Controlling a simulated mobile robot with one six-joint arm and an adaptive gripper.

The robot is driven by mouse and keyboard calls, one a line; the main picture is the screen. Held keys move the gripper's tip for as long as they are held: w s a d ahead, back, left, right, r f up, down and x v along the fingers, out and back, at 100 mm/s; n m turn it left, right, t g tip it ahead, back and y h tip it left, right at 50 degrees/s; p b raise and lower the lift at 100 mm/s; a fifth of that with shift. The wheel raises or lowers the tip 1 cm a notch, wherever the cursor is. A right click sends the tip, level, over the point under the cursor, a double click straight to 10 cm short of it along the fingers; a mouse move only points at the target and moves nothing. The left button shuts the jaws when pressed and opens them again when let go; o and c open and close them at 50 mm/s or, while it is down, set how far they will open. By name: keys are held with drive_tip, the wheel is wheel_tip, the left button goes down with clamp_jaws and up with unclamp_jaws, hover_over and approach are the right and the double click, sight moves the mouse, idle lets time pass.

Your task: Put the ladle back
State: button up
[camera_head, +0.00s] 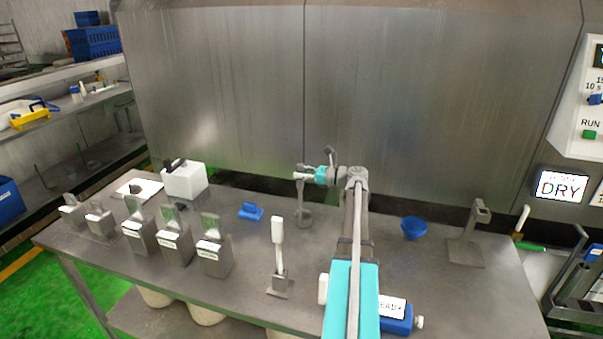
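My gripper (306,175), beyond a teal band on my wrist, points left over the back middle of the metal table. A slim grey upright piece with a rounded, wider lower end (304,217) is directly below the fingertips. It looks like the ladle, but it is too small to be sure. Its top meets or overlaps the fingers, and I cannot tell whether they grip it. A metal stand (466,250) with a square foot and an upright post stands on the right of the table; nothing is seen hanging on it.
A blue bowl (413,228) is between my arm and the stand. A white-handled tool (278,245) stands in a holder at front middle. Several metal holders (171,245), a white box (185,181) and a blue piece (251,211) are left. A steel wall (230,100) closes the back.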

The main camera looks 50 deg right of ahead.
drive_tip(key=shift+o, duration=0.2)
drive_tip(key=shift+r, duration=0.1)
drive_tip(key=shift+r, duration=0.15)
drive_tip(key=v, duration=1.2)
drive_tip(key=shift+p, duration=0.3)
idle(0.4)
